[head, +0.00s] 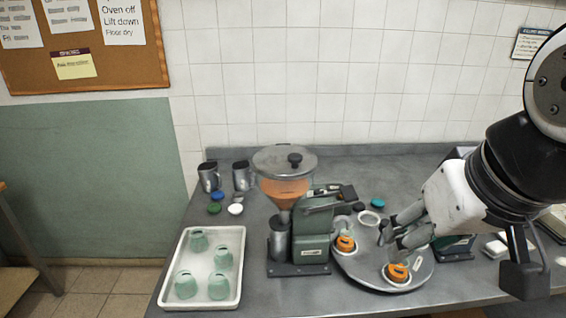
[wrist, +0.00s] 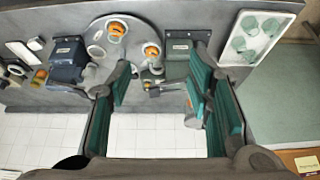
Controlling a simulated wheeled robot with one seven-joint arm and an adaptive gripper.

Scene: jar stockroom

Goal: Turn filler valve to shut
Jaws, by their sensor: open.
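The filler (head: 312,232) is a green machine on a dark base, with a lidded clear hopper (head: 285,190) holding orange contents. A dark grey lever-like part (head: 330,199) lies across its top; I cannot tell whether this is the valve handle or how the valve is set. A metal cylinder (head: 280,240) stands under the hopper. My gripper (head: 390,238) is open and empty, right of the filler and above the turntable. In the wrist view, my gripper (wrist: 160,88) frames the turntable side, and its right finger partly hides the filler (wrist: 182,60).
The grey turntable (head: 372,271) carries jars with orange contents (head: 397,272). A white tray (head: 234,276) of green jars stands left of the filler.

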